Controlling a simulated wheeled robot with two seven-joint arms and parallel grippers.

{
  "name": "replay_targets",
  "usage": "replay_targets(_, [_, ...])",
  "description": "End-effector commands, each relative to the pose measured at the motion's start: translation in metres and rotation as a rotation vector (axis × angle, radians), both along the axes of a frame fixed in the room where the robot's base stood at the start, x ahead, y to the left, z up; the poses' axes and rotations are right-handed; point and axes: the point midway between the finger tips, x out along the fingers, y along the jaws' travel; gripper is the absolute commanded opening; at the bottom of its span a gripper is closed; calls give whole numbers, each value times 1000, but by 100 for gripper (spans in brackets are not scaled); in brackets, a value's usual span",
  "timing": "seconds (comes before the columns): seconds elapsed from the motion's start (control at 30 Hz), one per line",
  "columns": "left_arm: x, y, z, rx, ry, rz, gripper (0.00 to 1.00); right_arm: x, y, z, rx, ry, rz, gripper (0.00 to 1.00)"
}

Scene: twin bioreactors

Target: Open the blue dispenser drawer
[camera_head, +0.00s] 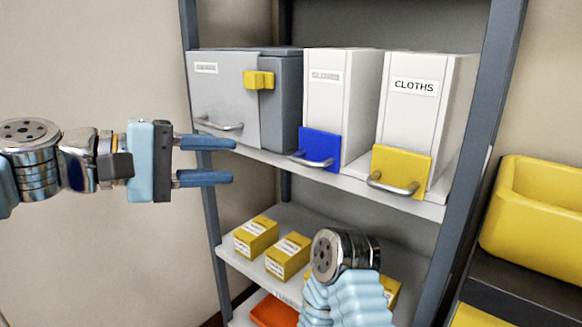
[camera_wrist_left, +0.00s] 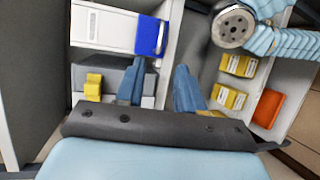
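The blue drawer (camera_head: 320,148) is the lower front of a white dispenser (camera_head: 336,92) with a faint label, on the upper shelf. It looks shut, and a silver bar handle (camera_head: 311,161) crosses its front. The blue drawer also shows in the left wrist view (camera_wrist_left: 149,36), above the fingers. My left gripper (camera_head: 207,161) is open and empty, left of the blue drawer and apart from it, in front of the shelf's left post. Its two blue fingers also show in the left wrist view (camera_wrist_left: 158,88). My right arm shows at the bottom, but its gripper is out of view.
A grey cabinet (camera_head: 222,100) with a yellow latch (camera_head: 258,80) stands left of the dispenser. A CLOTHS dispenser (camera_head: 417,115) with a yellow drawer (camera_head: 401,171) stands right. Small yellow boxes (camera_head: 288,256) sit on the lower shelf. A yellow bin (camera_head: 535,220) is at far right.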

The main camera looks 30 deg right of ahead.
Motion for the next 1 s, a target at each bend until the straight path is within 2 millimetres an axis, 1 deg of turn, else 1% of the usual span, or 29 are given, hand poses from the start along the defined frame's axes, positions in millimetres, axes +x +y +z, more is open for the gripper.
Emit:
replay_targets(0.17, [-1, -33, -7, 3, 2, -3, 38, 0, 1, 2, 1, 0, 1, 43])
replay_targets(0.3, [-1, -67, -15, 4, 3, -3, 38, -1, 1, 5, 2, 1, 3, 43])
replay_targets(0.4, [0, -88, -19, 4, 2, -2, 38, -1, 2, 6, 3, 1, 4, 43])
replay_targets(0.53, [0, -110, -24, 4, 2, 0, 38, -1, 3, 8, 3, 2, 4, 43])
replay_targets(0.7, [0, -125, -28, 4, 2, 2, 38, -1, 3, 9, 4, 3, 6, 43])
replay_targets(1.0, [0, -127, -29, 3, 1, 3, 38, -1, 3, 9, 4, 3, 6, 43])
